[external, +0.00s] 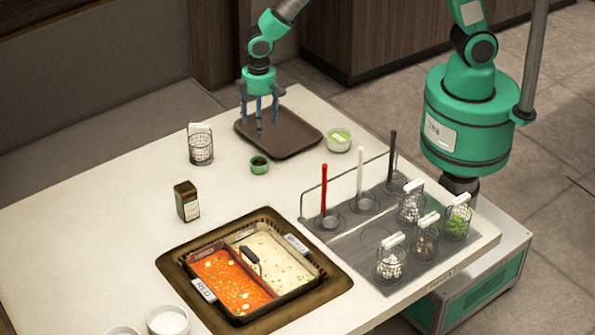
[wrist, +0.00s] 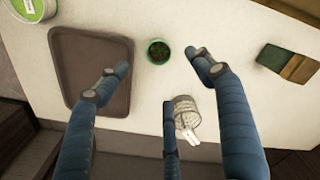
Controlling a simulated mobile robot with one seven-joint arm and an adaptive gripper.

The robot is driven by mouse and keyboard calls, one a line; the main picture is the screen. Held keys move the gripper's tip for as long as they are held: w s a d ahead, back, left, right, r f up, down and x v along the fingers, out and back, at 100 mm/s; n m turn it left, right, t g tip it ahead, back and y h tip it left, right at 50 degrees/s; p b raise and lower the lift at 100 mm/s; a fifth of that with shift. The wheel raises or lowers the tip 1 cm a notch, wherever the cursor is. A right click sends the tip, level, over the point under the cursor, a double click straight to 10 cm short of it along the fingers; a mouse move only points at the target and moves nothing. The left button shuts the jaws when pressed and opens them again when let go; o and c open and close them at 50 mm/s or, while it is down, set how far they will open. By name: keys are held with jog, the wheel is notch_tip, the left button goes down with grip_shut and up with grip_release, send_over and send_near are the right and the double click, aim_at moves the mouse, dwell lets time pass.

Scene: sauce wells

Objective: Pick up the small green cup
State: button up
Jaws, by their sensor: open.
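The small green cup (external: 259,165) stands upright on the white table, in front of the dark tray. In the wrist view the cup (wrist: 158,51) is a green ring with dark contents, lying between the spread fingers. My gripper (external: 259,125) is above the brown tray, behind the cup and apart from it. In the wrist view its blue fingers (wrist: 160,85) are spread open and hold nothing.
The brown tray (external: 302,142) lies beside the cup, with a green-topped bowl (external: 338,141) at its right. A wire basket (external: 201,149), a dark box (external: 187,201), a divided soup pot (external: 318,278) and a rack of baskets (external: 342,246) stand around.

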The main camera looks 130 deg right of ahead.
jog(key=shift+d+f, duration=0.25)
jog(key=shift+f, duration=0.35)
jog(key=shift+d+f, duration=0.25)
jog(key=shift+f, duration=0.3)
jog(key=b, duration=0.1)
send_over(260, 162)
jog(key=w+a, duration=0.1)
jog(key=a, duration=0.1)
jog(key=shift+w+f, duration=0.15)
jog(key=shift+f, duration=4.15)
jog(key=shift+w+f+b, duration=0.1)
jog(key=shift+f+b, duration=0.6)
jog(key=shift+f, duration=1.9)
jog(key=c, duration=1.2)
